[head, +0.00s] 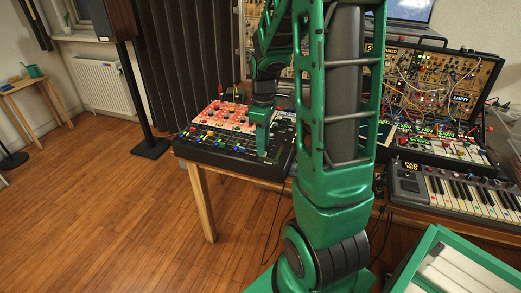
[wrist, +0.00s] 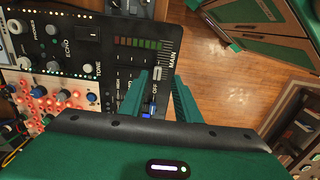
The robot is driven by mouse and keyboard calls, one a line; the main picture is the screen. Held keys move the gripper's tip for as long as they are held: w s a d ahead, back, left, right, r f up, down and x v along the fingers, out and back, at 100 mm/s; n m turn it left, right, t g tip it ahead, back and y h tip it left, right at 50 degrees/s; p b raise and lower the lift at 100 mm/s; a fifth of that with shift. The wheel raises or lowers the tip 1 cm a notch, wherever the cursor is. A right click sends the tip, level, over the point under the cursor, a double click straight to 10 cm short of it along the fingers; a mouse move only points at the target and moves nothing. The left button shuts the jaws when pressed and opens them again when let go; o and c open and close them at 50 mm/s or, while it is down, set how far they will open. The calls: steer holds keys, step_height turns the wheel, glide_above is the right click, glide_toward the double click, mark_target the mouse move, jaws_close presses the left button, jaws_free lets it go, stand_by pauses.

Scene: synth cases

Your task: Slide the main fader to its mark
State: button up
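The mixer (head: 225,152) lies on a wooden table, and my gripper (head: 262,155) points down at its right part. In the wrist view, my gripper's two green fingers (wrist: 162,74) stand apart over the mixer's edge. A small pale cap (wrist: 157,73), apparently the main fader, shows between the fingertips, with gaps on both sides. Its scale of ticks (wrist: 168,50) runs beside the word MAIN. I cannot make out which tick is its mark. A blue cap (wrist: 149,110) shows between the fingers, closer to the palm. The head view hides the fader behind my gripper.
A modular synth case (head: 435,90) and a keyboard (head: 460,190) stand to the right. A black speaker stand (head: 135,90) is at left. The floor at front left is clear.

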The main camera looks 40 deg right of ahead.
step_height(320, 180, up, 8)
steer(key=shift+f, duration=0.1)
stand_by(0.7)
steer(key=s+a+m, duration=0.4)
steer(key=s+m, duration=0.2)
steer(key=s, duration=0.4)
steer(key=s+a+m, duration=0.4)
steer(key=s+m, duration=0.2)
steer(key=s, duration=0.5)
steer(key=shift+w+f, duration=0.1)
steer(key=shift+w, duration=0.5)
stand_by(0.5)
